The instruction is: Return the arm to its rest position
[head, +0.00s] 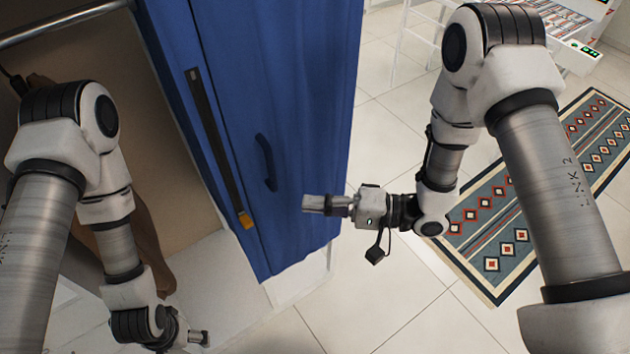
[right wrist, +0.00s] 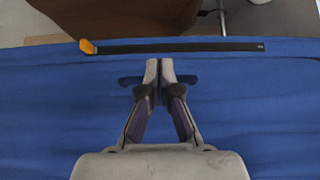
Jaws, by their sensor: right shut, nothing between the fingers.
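A patterned rug (head: 497,262) lies on the tiled floor at right. A white rack (head: 410,45) stands behind.

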